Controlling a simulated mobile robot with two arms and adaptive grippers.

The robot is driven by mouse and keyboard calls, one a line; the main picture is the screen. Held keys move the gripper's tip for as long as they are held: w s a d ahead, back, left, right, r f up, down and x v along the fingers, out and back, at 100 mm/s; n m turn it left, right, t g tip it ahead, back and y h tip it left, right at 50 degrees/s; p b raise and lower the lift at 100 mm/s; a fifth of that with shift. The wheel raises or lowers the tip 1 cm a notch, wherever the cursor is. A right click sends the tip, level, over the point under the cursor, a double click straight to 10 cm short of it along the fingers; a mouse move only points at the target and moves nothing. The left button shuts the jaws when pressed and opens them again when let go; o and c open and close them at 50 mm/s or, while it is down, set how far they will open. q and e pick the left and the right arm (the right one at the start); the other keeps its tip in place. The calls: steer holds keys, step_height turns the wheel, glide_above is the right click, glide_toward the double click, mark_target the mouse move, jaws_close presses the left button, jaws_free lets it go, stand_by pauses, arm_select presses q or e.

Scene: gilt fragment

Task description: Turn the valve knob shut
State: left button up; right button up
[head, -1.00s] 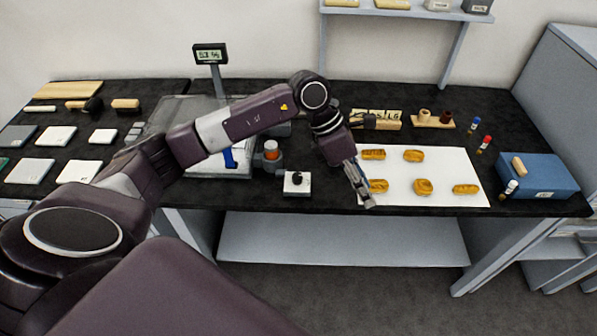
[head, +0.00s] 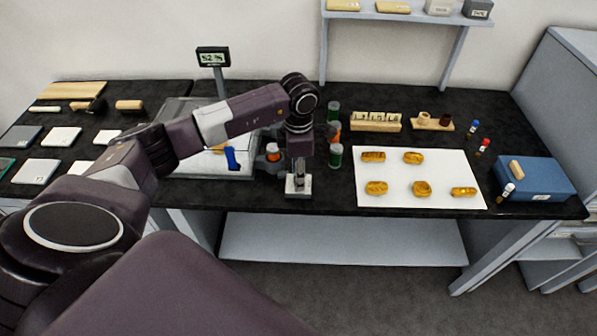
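The valve knob was a small black knob on a white block (head: 291,193) near the front edge of the dark bench. The block still shows, but the knob itself is hidden behind my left gripper. My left gripper (head: 298,184) points straight down over the block, its fingertips at the knob's place. The fingers are small and partly covered by the wrist, so I cannot tell whether they are open or closed around the knob. My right gripper is not in view.
A display on a post (head: 213,57) reads about 52 %. A clear glove-box-like case (head: 190,130) stands left of the block. Green-capped jars (head: 335,155) stand close on the right. A white sheet (head: 400,200) holds several gilt pieces.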

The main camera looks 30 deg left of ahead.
arm_select(q)
steer(key=shift+f, duration=0.1)
jaws_close()
steer(key=shift+n+b, duration=0.3)
steer(key=shift+n, duration=0.1)
steer(key=n+b, duration=0.1)
steer(key=n, duration=0.1)
steer(key=shift+n, duration=0.4)
steer(key=n+b, duration=0.1)
steer(key=n, duration=0.2)
steer(key=shift+n+b, duration=0.3)
steer(key=shift+b, duration=0.05)
steer(key=n+b, duration=0.1)
steer(key=n, duration=0.4)
steer(key=n+b, duration=0.1)
steer(key=n, duration=0.4)
steer(key=shift+w+n, duration=0.1)
steer(key=shift+n, duration=0.3)
